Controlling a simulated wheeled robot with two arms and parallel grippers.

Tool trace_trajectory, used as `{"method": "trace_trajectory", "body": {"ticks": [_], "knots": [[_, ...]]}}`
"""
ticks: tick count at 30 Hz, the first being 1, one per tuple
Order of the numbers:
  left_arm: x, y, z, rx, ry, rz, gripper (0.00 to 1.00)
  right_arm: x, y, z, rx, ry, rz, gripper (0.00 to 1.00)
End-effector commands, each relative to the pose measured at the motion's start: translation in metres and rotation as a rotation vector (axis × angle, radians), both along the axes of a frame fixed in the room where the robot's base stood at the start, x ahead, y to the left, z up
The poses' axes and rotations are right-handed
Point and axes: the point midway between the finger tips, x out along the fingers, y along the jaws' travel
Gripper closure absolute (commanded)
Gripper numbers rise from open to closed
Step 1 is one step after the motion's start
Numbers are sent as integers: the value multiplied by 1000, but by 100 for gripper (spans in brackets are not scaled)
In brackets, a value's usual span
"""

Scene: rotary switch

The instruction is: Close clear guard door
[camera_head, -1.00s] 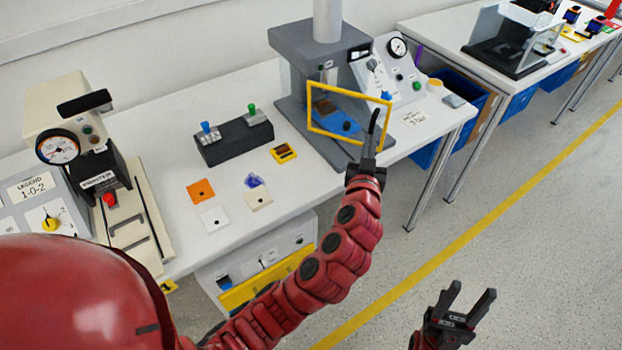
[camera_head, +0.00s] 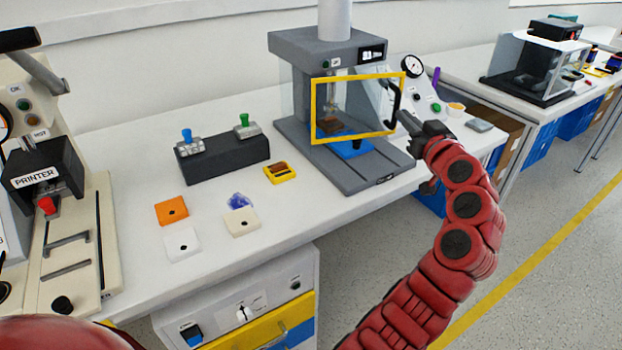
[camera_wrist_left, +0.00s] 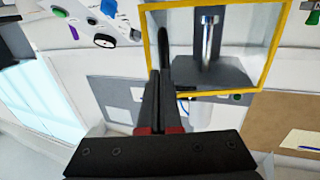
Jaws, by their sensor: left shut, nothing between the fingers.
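The clear guard door (camera_head: 358,138) has a yellow frame and a black curved handle (camera_head: 395,102) at its right side. It stands across the front of the grey press (camera_head: 325,48), roughly in line with the press base's front edge. I cannot tell whether it is fully flush. My left gripper (camera_head: 404,118) is shut and empty, its tip close to the handle; contact is unclear. In the left wrist view, the left gripper (camera_wrist_left: 158,95) points toward the handle, with the yellow door frame (camera_wrist_left: 152,50) behind. My right gripper is out of view.
A black box with blue and green knobs (camera_head: 222,157), an orange tile (camera_head: 171,212) and pale tiles lie left of the press. A sloped gauge panel (camera_head: 425,95) stands to its right. The printer machine (camera_head: 40,170) is at far left. The table front is clear.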

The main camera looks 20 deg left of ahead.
Motion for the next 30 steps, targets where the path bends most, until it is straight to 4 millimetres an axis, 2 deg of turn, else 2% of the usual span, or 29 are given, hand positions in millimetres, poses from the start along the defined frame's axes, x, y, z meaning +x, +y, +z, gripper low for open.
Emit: {"method": "trace_trajectory", "body": {"ticks": [1, 3, 13, 21, 30], "knots": [[7, 3, -5, -4, 4, 2, 100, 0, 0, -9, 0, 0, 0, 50], [16, 6, -3, -3, -1, 2, 100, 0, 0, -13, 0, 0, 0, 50], [47, 19, -2, 0, 1, -1, 100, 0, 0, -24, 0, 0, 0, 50], [55, 24, 0, -1, -2, 1, 100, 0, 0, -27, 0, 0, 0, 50], [56, 24, 0, 0, -1, 0, 100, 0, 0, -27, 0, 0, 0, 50]]}}
